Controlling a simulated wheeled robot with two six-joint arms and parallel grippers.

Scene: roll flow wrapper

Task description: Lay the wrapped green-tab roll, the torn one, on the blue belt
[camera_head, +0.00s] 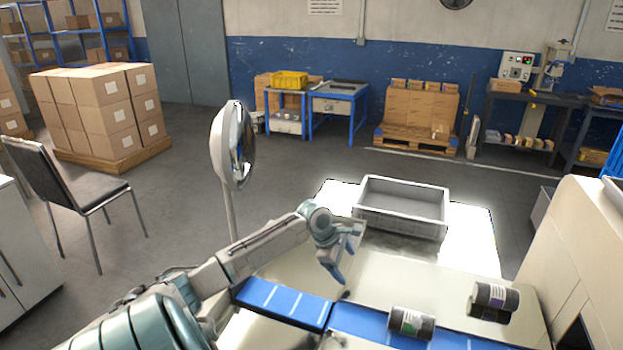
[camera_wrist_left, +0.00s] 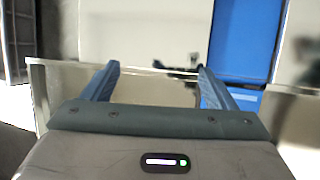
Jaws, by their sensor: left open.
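A dark roll with a white label and green tab (camera_head: 411,322) lies on its side at the front, apparently on the blue belt (camera_head: 282,300). I cannot make out a tear on it. A similar roll with a purple tab (camera_head: 495,297) lies to its right on the pale tabletop, with a dark roll or its reflection below. My left gripper (camera_head: 345,264) is open and empty above the tabletop, behind the belt and left of both rolls. In the left wrist view its fingers (camera_wrist_left: 158,72) stand apart with nothing between; the belt (camera_wrist_left: 245,40) shows at upper right. My right gripper is out of view.
A grey crate (camera_head: 402,207) stands behind the tabletop. A beige machine housing (camera_head: 585,245) bounds the right side. The tabletop (camera_head: 400,278) between gripper and purple-tab roll is clear.

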